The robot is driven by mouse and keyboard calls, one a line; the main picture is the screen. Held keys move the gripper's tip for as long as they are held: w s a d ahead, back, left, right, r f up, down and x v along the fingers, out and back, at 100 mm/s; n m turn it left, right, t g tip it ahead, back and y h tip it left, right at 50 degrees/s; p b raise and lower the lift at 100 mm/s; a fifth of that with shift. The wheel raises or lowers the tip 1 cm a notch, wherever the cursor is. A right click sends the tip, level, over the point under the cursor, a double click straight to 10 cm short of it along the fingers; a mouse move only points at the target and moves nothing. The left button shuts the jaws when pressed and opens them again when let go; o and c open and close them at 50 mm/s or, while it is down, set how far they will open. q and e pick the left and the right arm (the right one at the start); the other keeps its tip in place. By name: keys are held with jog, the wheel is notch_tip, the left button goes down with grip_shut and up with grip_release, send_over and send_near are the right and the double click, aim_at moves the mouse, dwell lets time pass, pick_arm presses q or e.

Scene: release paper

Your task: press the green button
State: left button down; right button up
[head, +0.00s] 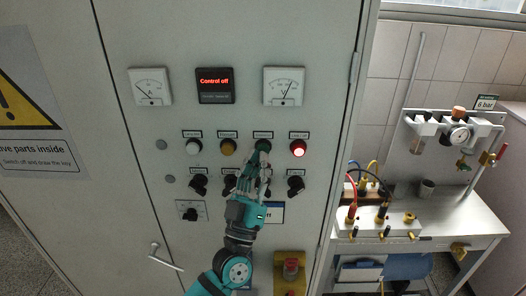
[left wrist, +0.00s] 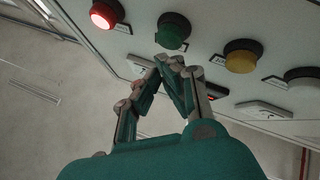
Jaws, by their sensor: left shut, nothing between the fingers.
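The green button (head: 263,145) is in the upper row on the grey cabinet door, between the yellow button and the lit red button. In the left wrist view the green button (left wrist: 173,29) is large, round and just beyond the fingertips. My left gripper (head: 257,160) is shut and empty, its fingertips just below the green button in the head view. In the left wrist view the tips of my left gripper (left wrist: 169,60) meet close to the button. I cannot tell whether they touch it. My right gripper is not in view.
The yellow button (head: 228,147) and lit red button (head: 298,149) flank the green one. Black knobs (head: 295,185) sit in the row below. A display (head: 215,85) reads "Control off". A workbench (head: 470,225) with cables stands to the right.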

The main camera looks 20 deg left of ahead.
pick_arm(q)
jog(key=shift+w, duration=0.15)
jog(key=shift+w+a, duration=0.15)
jog(key=shift+w, duration=0.15)
jog(key=shift+w+a, duration=0.15)
jog(key=shift+w, duration=0.3)
dwell(0.9)
jog(key=shift+s, duration=0.1)
jog(key=shift+s+d, duration=0.3)
jog(key=shift+s, duration=0.5)
jog(key=shift+p, duration=0.3)
jog(key=s, duration=0.2)
jog(key=s+d+p, duration=0.1)
jog(key=s, duration=0.1)
jog(key=shift+s+d, duration=0.2)
jog(key=shift+s, duration=0.2)
